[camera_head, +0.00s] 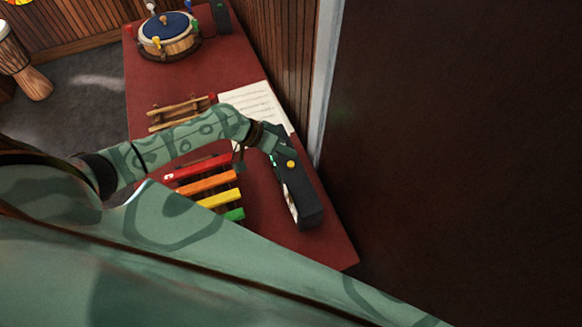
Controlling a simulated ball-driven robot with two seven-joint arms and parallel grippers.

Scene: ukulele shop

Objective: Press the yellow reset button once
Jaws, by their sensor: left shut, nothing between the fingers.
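The yellow reset button (291,164) is a small round knob on top of a dark box (309,206). The box stands near the right edge of the red table. My left gripper (287,152) is shut and empty at the far end of the box, right beside the button. I cannot tell whether the fingertips touch the button or the box. My left arm comes in from the left over the table. My right gripper is not in view.
A xylophone with coloured bars (209,184) lies just left of the box, partly under my arm. Sheet music (259,104) and a wooden rack (180,111) lie behind the arm. A blue-topped drum (168,33) stands at the far end. A dark wall rises on the right.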

